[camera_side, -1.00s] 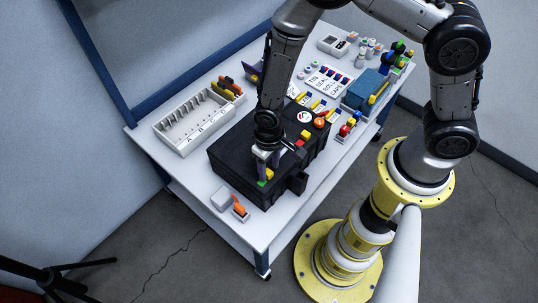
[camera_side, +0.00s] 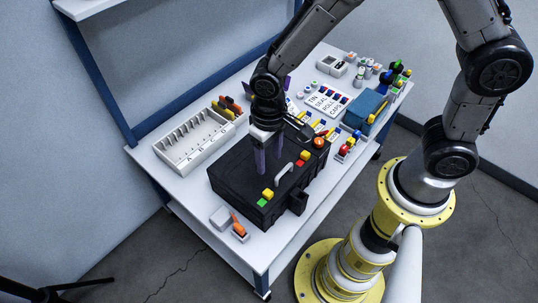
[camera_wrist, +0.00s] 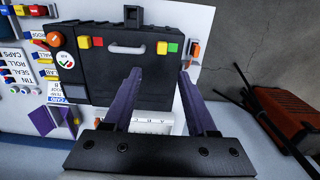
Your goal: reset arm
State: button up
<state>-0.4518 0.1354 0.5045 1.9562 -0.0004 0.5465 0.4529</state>
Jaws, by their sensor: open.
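My gripper (camera_side: 265,172) is open and empty, pointing down over the black case (camera_side: 230,186) on the white table. Its two purple fingers overlap the case in the side view; the exact gap to the lid is hard to tell. In the wrist view the fingers of my gripper (camera_wrist: 159,80) are spread apart with nothing between them. The black case (camera_wrist: 105,72) lies beyond the fingertips, with its light handle (camera_wrist: 127,48). The handle (camera_side: 284,174) also shows in the side view, to the right of the fingers.
A white slotted rack (camera_side: 194,146) stands left of the case. A small box with an orange item (camera_side: 239,230) sits at the front edge. A blue box (camera_side: 365,107), label card (camera_side: 327,100) and small bottles (camera_side: 367,72) fill the back right. A shelf frame borders the left.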

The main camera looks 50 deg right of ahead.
jog(key=d+r+m+t, duration=0.15)
jog(key=d+r, duration=0.25)
jog(key=r, duration=0.5)
jog(key=d+r+m+t, duration=0.1)
jog(key=d+r+t, duration=0.2)
jog(key=d+r, duration=0.35)
jog(key=s+d+r+n, duration=0.1)
jog(key=s+d+r, duration=0.1)
jog(key=s, duration=0.5)
jog(key=s+d+r+n+t, duration=0.1)
jog(key=s+d+r, duration=0.1)
jog(key=s, duration=0.4)
jog(key=shift+v, duration=0.85)
